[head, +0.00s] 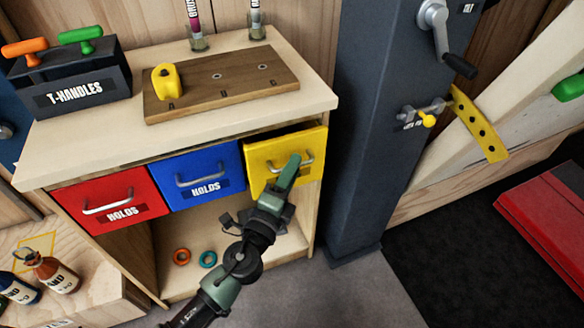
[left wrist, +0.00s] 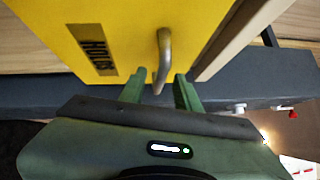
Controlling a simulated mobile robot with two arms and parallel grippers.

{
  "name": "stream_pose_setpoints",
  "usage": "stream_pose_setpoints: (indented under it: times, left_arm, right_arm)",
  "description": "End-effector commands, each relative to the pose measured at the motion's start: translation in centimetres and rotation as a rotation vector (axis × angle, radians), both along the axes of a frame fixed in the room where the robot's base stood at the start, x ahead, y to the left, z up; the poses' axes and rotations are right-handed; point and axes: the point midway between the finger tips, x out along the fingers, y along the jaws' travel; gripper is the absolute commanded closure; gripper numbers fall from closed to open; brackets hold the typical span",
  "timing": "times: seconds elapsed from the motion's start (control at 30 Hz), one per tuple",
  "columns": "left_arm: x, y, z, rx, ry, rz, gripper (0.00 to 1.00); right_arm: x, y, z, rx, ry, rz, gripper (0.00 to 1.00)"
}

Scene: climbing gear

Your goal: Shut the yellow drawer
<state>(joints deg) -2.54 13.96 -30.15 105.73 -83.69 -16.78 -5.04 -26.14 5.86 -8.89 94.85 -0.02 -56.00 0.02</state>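The yellow drawer (head: 260,155) is at the right end of a row of three under the wooden top, and its front stands out past the others, partly open. Its metal handle (head: 307,160) is partly hidden by my left gripper (head: 293,165). In the left wrist view the yellow front (left wrist: 115,25) fills the top, with a dark HOLDS label. My left gripper's fingers (left wrist: 161,84) are apart, one on each side of the near end of the handle (left wrist: 164,50); I cannot tell whether they touch it. My right gripper is not in view.
The red drawer (head: 110,199) and blue drawer (head: 202,177) look shut. A board with a yellow hold (head: 166,82) and a T-handle box (head: 70,82) stand on top. Two rings lie on the shelf below. A dark post (head: 367,130) stands close right of the cabinet.

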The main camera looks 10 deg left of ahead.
Motion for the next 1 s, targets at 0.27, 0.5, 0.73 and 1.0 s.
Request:
stream_pose_setpoints:
  times: [0.27,0.5,0.73,1.0]
  left_arm:
    - [0.01,-0.01,-0.05,0.000,0.000,0.000,0.84]
    - [0.00,0.01,-0.05,0.000,0.001,0.000,1.00]
    - [0.00,0.01,-0.07,0.000,0.001,0.000,1.00]
    - [0.00,0.02,-0.08,0.000,0.001,0.000,1.00]
  right_arm:
    - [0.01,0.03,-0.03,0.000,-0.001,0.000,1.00]
    - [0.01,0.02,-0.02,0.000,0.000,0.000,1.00]
    - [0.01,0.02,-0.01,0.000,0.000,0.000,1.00]
    - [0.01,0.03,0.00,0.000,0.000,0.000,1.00]
